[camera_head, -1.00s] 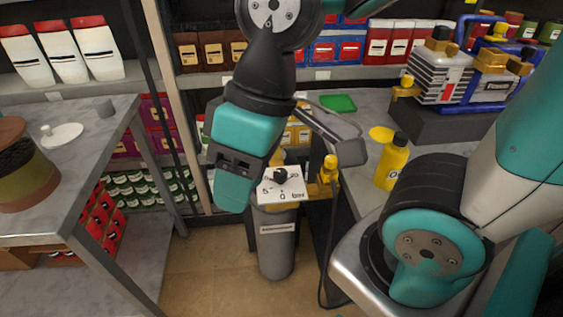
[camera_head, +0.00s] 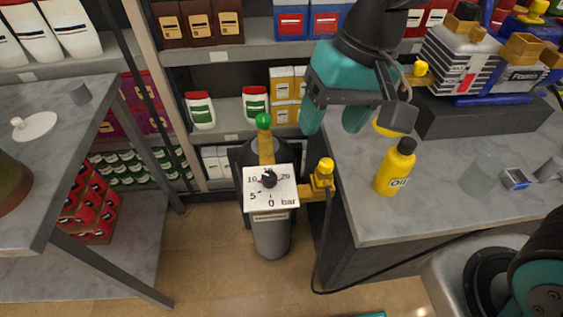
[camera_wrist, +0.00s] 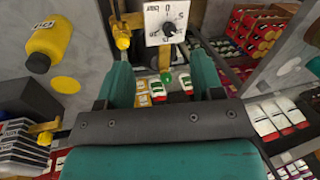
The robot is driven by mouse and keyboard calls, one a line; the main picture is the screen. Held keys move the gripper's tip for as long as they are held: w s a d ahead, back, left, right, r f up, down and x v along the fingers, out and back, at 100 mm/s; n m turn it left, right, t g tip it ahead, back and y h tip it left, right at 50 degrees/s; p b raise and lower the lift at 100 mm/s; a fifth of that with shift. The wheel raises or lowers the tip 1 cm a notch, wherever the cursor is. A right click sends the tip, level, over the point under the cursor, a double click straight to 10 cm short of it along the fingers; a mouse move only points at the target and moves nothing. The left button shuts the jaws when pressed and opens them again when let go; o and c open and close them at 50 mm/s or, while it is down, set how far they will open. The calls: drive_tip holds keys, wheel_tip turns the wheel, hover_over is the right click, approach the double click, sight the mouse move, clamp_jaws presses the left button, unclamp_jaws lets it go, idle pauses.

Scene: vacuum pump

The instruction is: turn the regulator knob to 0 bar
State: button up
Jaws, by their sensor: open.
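The regulator is a white dial plate (camera_head: 285,196) on top of a grey cylinder (camera_head: 270,238). Its marks include 5, 10, 20 and "0 bar", with 0 at the near edge. The black knob (camera_head: 269,178) sits at the plate's middle; I cannot tell exactly where it points. My gripper (camera_head: 334,120) is open and empty, up and to the right of the dial, apart from it. In the wrist view, the knob (camera_wrist: 168,29) and dial plate (camera_wrist: 152,14) lie beyond the gap between the fingers of my gripper (camera_wrist: 160,82), near the top edge.
A yellow valve fitting (camera_head: 323,173) stands right of the dial, and a green-capped yellow stem (camera_head: 265,142) behind it. An oil bottle (camera_head: 396,167) stands on the right bench (camera_head: 440,205). The left bench (camera_head: 70,120) and shelves flank the cylinder. Floor shows in front.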

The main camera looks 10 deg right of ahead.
sight(269, 175)
drive_tip(key=w+a+f+m+h+p, duration=0.3)
drive_tip(key=w+a+f+m+p, duration=0.15)
drive_tip(key=w+a+m, duration=0.35)
drive_tip(key=f+p, duration=0.1)
drive_tip(key=f, duration=0.5)
drive_tip(key=f+p, duration=0.1)
drive_tip(key=f, duration=1.1)
drive_tip(key=shift+w+a+f+p, duration=0.25)
drive_tip(key=shift+f+p, duration=0.15)
drive_tip(key=c, duration=0.9)
